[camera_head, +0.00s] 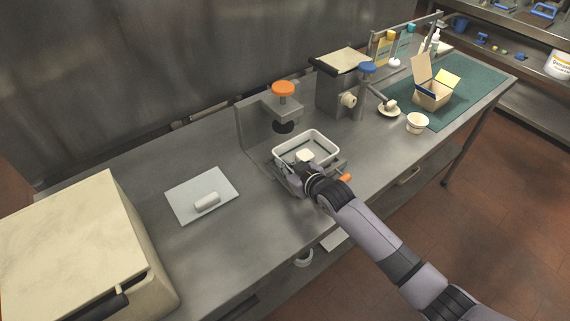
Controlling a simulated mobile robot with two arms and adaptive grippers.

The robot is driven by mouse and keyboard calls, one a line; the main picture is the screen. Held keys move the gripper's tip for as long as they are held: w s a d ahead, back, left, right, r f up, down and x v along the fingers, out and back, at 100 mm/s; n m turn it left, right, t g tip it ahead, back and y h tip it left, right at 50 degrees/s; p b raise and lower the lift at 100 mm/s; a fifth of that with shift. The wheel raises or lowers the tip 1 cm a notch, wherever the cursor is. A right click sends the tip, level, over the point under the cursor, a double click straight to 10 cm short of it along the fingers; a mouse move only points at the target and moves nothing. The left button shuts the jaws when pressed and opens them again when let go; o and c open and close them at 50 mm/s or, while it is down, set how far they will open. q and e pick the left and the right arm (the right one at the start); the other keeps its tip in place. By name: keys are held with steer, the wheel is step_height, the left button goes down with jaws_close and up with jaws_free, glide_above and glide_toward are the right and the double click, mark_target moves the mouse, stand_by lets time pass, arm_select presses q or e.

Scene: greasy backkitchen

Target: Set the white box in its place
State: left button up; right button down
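A white open-topped box (321,138) with a dark inner band sits at the orange-knobbed press (251,137), just in front of its frame. A small pale block (304,155) shows inside the box. My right gripper (297,174) is at the near left wall of the box, close to or touching it. Its fingers are small and partly hidden by the wrist, so I cannot tell whether they are closed on the wall. My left gripper is not in view.
A pale board (183,203) with a white roll (207,201) lies left of the press. A large cream-topped unit (75,235) fills the near left. A blue-knobbed machine (334,95), a white cup (417,123) and an open carton (432,96) on a green mat stand to the right.

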steer(key=shift+r+p, duration=0.45)
steer(key=shift+r, duration=0.35)
steer(key=c, duration=1.7)
jaws_free()
steer(key=v, duration=1.2)
steer(key=shift+f, duration=0.1)
